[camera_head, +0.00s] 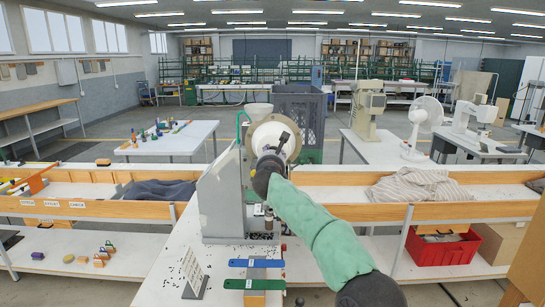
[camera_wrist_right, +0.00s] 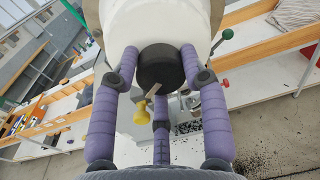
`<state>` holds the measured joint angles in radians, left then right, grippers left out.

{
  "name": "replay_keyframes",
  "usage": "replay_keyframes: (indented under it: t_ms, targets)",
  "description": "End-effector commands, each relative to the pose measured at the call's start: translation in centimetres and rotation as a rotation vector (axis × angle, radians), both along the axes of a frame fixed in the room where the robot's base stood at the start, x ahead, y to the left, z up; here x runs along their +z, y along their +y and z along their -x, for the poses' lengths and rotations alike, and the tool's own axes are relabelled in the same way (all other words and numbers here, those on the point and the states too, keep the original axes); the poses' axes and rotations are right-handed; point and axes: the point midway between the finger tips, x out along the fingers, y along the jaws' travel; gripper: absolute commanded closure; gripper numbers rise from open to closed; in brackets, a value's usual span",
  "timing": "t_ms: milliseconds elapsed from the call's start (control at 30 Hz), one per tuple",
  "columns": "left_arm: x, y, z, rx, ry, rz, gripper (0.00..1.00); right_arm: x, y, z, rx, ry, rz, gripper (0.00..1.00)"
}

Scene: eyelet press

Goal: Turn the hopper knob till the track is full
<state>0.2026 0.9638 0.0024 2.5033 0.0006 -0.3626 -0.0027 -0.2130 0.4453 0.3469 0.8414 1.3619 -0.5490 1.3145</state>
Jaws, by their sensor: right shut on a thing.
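The hopper is a pale round drum (camera_head: 267,128) on the grey press (camera_head: 221,200) in the head view. In the wrist view it is a white drum (camera_wrist_right: 150,22) with a black round knob (camera_wrist_right: 160,68) on its face. My right gripper (camera_wrist_right: 160,80), with purple padded fingers, is shut on the knob, one finger on each side and a third below. In the head view my right gripper (camera_head: 281,150) is at the drum's front, and my green-sleeved arm hides part of the press. The track's fill cannot be told. My left gripper is not in view.
Small black pieces (camera_head: 215,262) lie scattered on the white table. A blue strip (camera_head: 257,263), a green strip (camera_head: 255,284) and a standing card (camera_head: 192,270) are near its front. A yellow knob (camera_wrist_right: 141,115) is below the hopper. A red crate (camera_head: 445,250) sits at right.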

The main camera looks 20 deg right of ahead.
Motion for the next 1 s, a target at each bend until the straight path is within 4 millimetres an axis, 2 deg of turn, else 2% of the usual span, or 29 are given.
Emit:
replay_keyframes:
  t_ms: [33,233,267,300,333,733,1000]
  targets:
    - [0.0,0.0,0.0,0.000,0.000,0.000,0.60,-0.9,0.0,-0.1,-0.002,0.012,-0.001,0.88]
    - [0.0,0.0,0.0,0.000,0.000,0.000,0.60,-1.0,0.1,-0.2,-0.002,0.015,0.000,0.88]
    - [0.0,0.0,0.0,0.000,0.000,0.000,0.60,-1.0,0.1,-0.2,-0.002,0.015,0.000,0.47]
    - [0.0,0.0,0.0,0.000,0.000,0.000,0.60,-1.0,0.1,-0.2,-0.002,0.015,0.000,0.36]
    - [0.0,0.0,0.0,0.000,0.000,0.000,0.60,-0.9,0.1,-0.1,-0.001,0.014,0.001,0.32]
    - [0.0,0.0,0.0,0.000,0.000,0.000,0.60,-0.3,0.1,0.1,0.000,0.006,0.001,0.32]
    - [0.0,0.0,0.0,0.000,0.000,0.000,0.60,0.0,0.9,2.5,0.002,0.005,0.002,0.32]
